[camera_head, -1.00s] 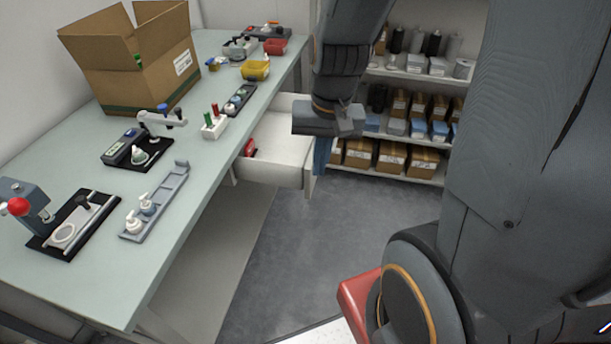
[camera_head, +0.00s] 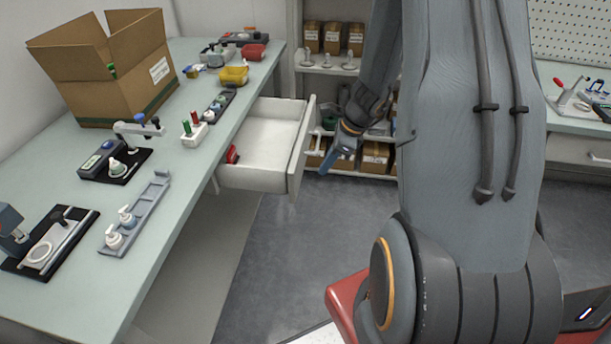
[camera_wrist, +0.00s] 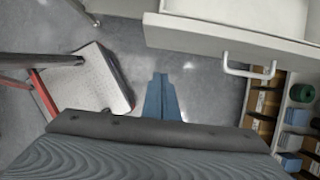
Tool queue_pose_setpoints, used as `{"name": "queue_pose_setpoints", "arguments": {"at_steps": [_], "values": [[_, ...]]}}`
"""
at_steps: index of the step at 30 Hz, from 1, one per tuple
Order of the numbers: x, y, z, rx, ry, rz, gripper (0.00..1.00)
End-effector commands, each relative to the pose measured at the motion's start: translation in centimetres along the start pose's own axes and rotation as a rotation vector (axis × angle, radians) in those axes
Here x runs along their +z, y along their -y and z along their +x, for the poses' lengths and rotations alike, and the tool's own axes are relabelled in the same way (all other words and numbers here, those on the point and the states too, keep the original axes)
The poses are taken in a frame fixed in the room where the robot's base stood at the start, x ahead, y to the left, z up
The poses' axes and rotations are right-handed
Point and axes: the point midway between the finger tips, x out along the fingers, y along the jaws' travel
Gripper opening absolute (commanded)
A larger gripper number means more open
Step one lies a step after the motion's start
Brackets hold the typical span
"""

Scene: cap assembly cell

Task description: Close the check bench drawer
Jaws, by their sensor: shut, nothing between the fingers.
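The check bench drawer (camera_head: 297,155) is pulled out from the right side of the long bench (camera_head: 185,170), with its interior showing. A small red item (camera_head: 232,154) lies inside near its left wall. In the wrist view the drawer front (camera_wrist: 225,38) crosses the upper right, with a pale bar handle (camera_wrist: 248,72). My gripper (camera_head: 335,160) is just right of the drawer front, outside the drawer, pointing down. In the wrist view my gripper (camera_wrist: 161,80) has its blue fingers together and empty, below and left of the handle, apart from it.
Shelving with boxes (camera_head: 375,158) is behind my gripper. Another bench (camera_head: 575,120) is at right. Grey floor in front of the drawer is clear.

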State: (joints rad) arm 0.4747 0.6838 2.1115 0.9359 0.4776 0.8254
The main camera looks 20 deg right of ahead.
Motion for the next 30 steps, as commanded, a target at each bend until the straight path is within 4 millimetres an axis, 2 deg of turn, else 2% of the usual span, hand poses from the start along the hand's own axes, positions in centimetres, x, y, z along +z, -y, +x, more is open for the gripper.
{"name": "queue_pose_setpoints", "arguments": {"at_steps": [3,10,13,18,30], "values": [[0.0,-0.2,2.3,0.005,-0.001,-0.001,0.00],[0.0,-0.2,6.2,0.005,-0.002,-0.002,0.00],[1.7,-0.2,6.4,0.002,-0.002,-0.007,0.00],[3.2,-0.1,7.0,0.000,-0.002,-0.006,0.00],[3.7,-0.1,7.4,0.001,-0.002,-0.004,0.00]]}}
